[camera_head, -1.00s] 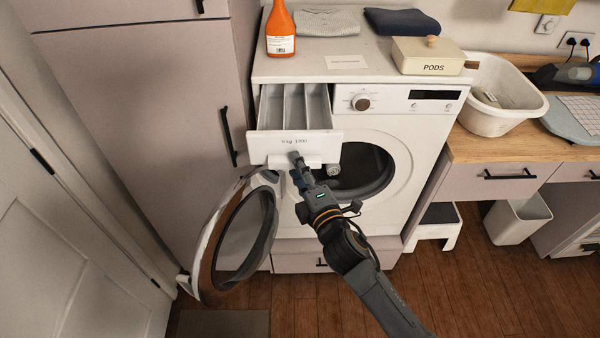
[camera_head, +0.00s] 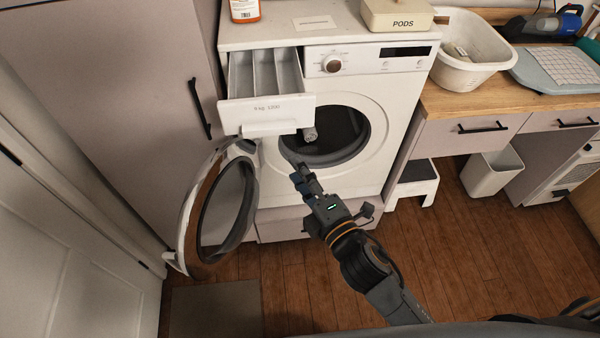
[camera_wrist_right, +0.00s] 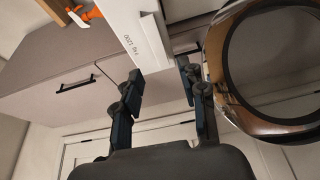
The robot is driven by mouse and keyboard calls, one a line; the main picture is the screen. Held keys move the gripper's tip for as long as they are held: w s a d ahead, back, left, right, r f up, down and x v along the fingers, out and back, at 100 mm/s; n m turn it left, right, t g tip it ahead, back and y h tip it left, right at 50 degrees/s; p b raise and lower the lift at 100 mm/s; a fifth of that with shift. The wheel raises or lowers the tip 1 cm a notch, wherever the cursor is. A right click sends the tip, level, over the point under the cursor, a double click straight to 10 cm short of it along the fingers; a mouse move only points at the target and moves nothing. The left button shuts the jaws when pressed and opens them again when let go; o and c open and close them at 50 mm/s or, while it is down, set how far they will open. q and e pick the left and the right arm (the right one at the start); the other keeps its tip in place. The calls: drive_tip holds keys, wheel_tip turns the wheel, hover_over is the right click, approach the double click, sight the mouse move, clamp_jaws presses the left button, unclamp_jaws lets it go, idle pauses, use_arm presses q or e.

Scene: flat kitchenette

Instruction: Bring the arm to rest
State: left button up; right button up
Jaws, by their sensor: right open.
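My right gripper (camera_head: 292,160) is in front of the washing machine (camera_head: 384,83), just below the pulled-out detergent drawer (camera_head: 266,110). In the right wrist view the gripper (camera_wrist_right: 160,78) has its two fingers apart with nothing between them. The drawer front (camera_wrist_right: 135,30) lies beyond the fingertips in that view. The round machine door (camera_head: 187,225) hangs open to the left of my right arm. It fills the right side of the wrist view (camera_wrist_right: 222,95). My left gripper is not in view.
A white basin (camera_head: 468,70) stands on the wooden counter (camera_head: 450,102) at right. A step stool (camera_head: 415,182) and a white bin (camera_head: 490,172) stand below. A box labelled PODS (camera_head: 397,14) and an orange bottle (camera_head: 244,10) are on the machine. Open floor (camera_head: 440,260) lies at lower right.

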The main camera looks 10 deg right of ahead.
idle(0.3)
drive_tip(key=s+d+f+m+g+h+b, duration=0.1)
drive_tip(key=s+d+f+m+g+h, duration=0.15)
drive_tip(key=f, duration=0.95)
drive_tip(key=s+d+f+m+g+h, duration=0.15)
drive_tip(key=d+f+m, duration=0.25)
drive_tip(key=f, duration=0.8)
drive_tip(key=s+d+f+m+g+h+b, duration=0.1)
drive_tip(key=s+d+f+m+g, duration=0.2)
drive_tip(key=f, duration=1)
drive_tip(key=s+d+f+m+g+h+b, duration=0.1)
drive_tip(key=s+d+f+m+g, duration=0.35)
drive_tip(key=s+f, duration=0.8)
drive_tip(key=s+d+f+m+g, duration=0.2)
drive_tip(key=s+f+m, duration=0.1)
drive_tip(key=s, duration=0.6)
drive_tip(key=s+d+f+m+g, duration=0.2)
drive_tip(key=s+f, duration=0.4)
drive_tip(key=s, duration=0.3)
drive_tip(key=shift+f+m+h+b, duration=0.15)
drive_tip(key=shift+m+h+b, duration=0.25)
drive_tip(key=shift+m, duration=0.1)
drive_tip(key=shift+s, duration=0.1)
